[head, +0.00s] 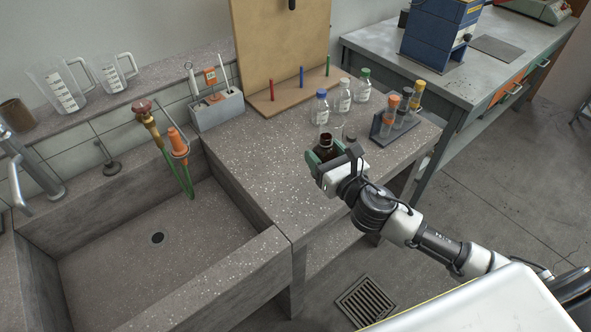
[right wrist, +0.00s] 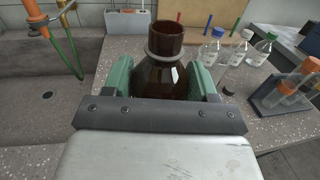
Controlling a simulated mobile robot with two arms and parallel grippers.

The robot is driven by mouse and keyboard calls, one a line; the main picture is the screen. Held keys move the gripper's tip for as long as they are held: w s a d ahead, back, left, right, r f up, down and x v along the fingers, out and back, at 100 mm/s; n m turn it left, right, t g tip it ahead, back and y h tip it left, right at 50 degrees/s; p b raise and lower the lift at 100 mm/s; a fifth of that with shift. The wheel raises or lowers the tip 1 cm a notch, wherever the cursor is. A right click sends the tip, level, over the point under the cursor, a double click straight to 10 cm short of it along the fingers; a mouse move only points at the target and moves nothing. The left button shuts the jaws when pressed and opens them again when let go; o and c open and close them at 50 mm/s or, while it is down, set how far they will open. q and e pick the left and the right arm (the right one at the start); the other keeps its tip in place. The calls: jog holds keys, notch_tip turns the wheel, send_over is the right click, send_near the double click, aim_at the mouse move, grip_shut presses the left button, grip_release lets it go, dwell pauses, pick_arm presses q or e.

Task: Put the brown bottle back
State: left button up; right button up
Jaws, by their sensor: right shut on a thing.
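The brown bottle (head: 324,147) is dark amber glass with an open neck and no cap on it. My right gripper (head: 328,160) is shut on it, at the front edge of the concrete bench (head: 250,150). In the right wrist view the bottle (right wrist: 165,75) stands upright between the green finger pads of my right gripper (right wrist: 165,82). Its lower part is hidden by the gripper, so I cannot tell whether it touches the bench. My left gripper is not in view.
Clear bottles with blue (head: 320,107), white (head: 343,96) and green caps (head: 363,86) stand behind. A tube rack (head: 383,130) is to the right. A wooden board (head: 285,100) with coloured pegs stands at the back. A sink (head: 110,250) lies left. The bench's middle is clear.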

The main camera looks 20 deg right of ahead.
jog(key=w+a+f+b, duration=0.1)
jog(key=w+a+f, duration=0.1)
jog(key=f, duration=0.1)
jog(key=w+a+f+b, duration=0.1)
jog(key=w+f, duration=0.2)
jog(key=w+a+f+b, duration=0.1)
jog(key=w+a+f, duration=0.1)
jog(key=w+f, duration=0.1)
jog(key=shift+a, duration=0.35)
jog(key=shift+f, duration=0.4)
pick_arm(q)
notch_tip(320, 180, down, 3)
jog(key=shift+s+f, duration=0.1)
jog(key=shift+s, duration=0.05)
pick_arm(e)
jog(key=shift+r, duration=0.1)
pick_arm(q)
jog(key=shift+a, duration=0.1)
